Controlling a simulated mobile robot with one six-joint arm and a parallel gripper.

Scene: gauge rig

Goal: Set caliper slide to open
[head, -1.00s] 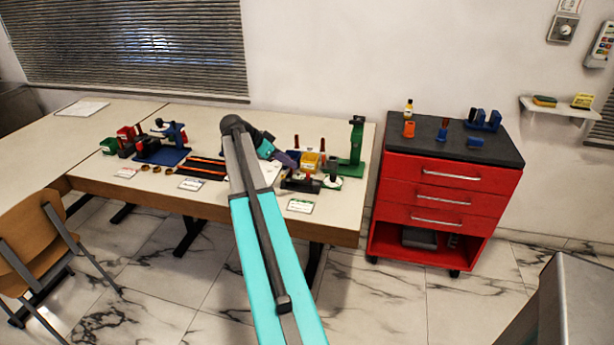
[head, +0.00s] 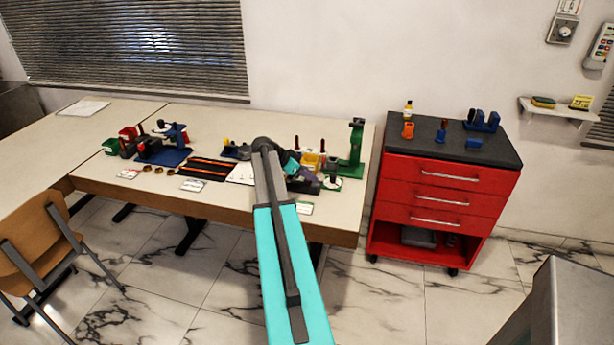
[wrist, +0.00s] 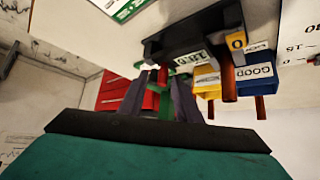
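The caliper fixture shows in the wrist view as a black block (wrist: 195,36) with a white number strip and a yellow "0" tag. A short red handle (wrist: 163,74) on it lies between the two grey fingers of my gripper (wrist: 158,88). The fingers stand apart, with visible gaps beside the handle, so my gripper is open; contact is not clear. A second, brownish-red post (wrist: 228,80) stands at the fixture's other end.
A yellow bin (head: 312,161) and a blue bin sit just behind my gripper; the blue bin (wrist: 268,85) shows in the wrist view. A tall green stand (head: 356,150) rises at the right. The red drawer cabinet (head: 442,190) stands right of the table.

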